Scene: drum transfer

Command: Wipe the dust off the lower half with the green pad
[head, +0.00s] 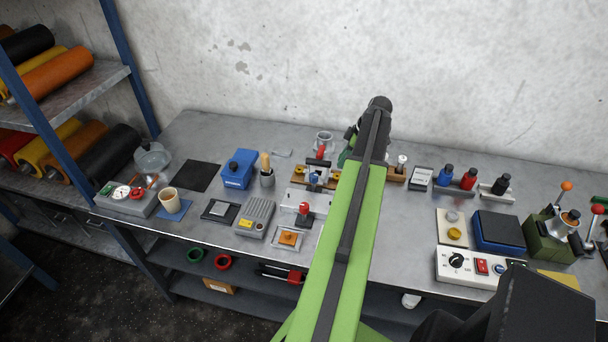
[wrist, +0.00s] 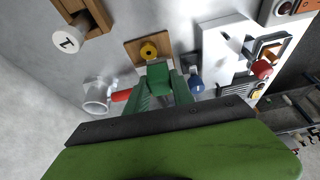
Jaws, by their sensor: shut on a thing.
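My gripper (wrist: 160,88) shows in the wrist view as two green fingers, shut on a small green block that looks like the green pad (wrist: 158,76). In the wrist view the pad appears close to a wooden block with a yellow knob (wrist: 150,51); I cannot tell whether they touch. In the head view my arm crosses the bench and hides most of the gripper and the pad. A white plate (wrist: 226,62) with a red-knobbed fixture lies to the right in the wrist view. I cannot tell which part is the lower half, and no dust is distinguishable.
A red handle (wrist: 121,95), a clear cup (wrist: 98,94) and a blue piece (wrist: 195,84) stand close around the gripper. A white knob marked 1 (wrist: 68,38) sits on wood at upper left. The wall (head: 280,60) is close behind. Bare bench (head: 405,225) lies right of my arm.

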